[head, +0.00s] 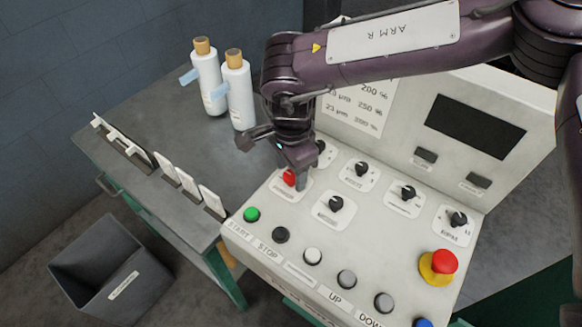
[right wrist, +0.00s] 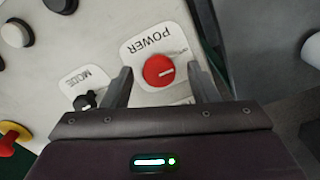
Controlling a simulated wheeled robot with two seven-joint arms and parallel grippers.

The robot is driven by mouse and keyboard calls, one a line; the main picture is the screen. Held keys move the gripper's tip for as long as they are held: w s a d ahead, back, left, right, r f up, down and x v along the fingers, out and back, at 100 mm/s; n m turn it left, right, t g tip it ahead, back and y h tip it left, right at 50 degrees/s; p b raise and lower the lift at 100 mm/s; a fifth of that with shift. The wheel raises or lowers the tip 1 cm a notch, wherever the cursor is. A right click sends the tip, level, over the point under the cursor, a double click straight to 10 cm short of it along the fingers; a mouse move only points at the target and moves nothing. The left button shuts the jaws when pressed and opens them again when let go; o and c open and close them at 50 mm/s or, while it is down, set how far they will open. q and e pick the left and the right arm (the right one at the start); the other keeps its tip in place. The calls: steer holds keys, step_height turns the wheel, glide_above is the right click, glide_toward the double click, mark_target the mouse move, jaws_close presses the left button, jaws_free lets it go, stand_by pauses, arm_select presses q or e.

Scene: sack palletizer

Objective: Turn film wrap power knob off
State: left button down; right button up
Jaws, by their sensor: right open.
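The red power knob (head: 289,178) sits on a white plate at the upper left of the control panel (head: 262,200). In the right wrist view the round red knob (right wrist: 158,71) lies beside the upside-down word POWER, and its white pointer line runs roughly sideways. My right gripper (head: 290,168) is above the knob, pointing down at it. In the right wrist view its open fingers (right wrist: 161,76) stand on either side of the knob, with gaps on both sides. The fingers partly hide the knob in the head view. My left gripper is not in view.
Black knobs (head: 336,204) sit close by on the panel, with a row of push buttons (head: 312,256) along its front. A red emergency stop (head: 444,261) is at the right. Two white bottles (head: 240,95) stand on the grey table (head: 150,95). A grey bin (head: 112,275) is on the floor.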

mark_target(291, 175)
steer(key=shift+r, duration=0.1)
step_height(291, 175, up, 8)
steer(key=shift+f+b, duration=0.15)
steer(key=shift+b, duration=0.55)
